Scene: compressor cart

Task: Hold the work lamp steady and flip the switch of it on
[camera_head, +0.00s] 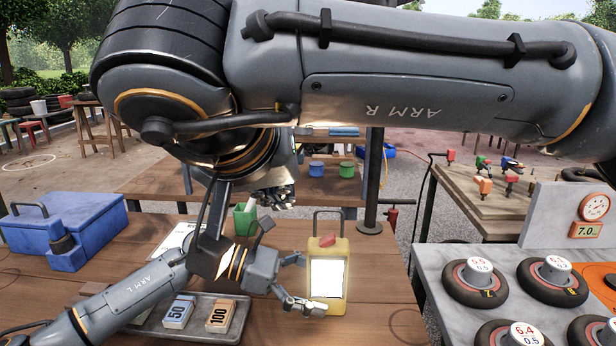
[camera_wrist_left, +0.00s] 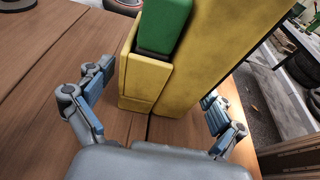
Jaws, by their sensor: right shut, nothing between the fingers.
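The yellow work lamp (camera_head: 342,296) stands upright on the wooden table in the head view, with a bright white front panel (camera_head: 327,277), a red piece (camera_head: 321,241) on its top and a dark handle. In the left wrist view its yellow body (camera_wrist_left: 218,45) shows, with a green block (camera_wrist_left: 166,24) in a yellow housing (camera_wrist_left: 145,82). My left gripper (camera_head: 296,281) is at the lamp's left side. Its fingers (camera_wrist_left: 152,105) are open on either side of the yellow housing, with gaps visible. My right gripper (camera_head: 276,196) is shut and empty above and behind, mostly hidden by my right arm.
A blue toolbox (camera_head: 70,232) stands at the left. A grey tray (camera_head: 190,325) holds blocks marked 50 and 100. A green container (camera_head: 243,219) is behind my left wrist. A dark post (camera_head: 373,180) stands behind the lamp.

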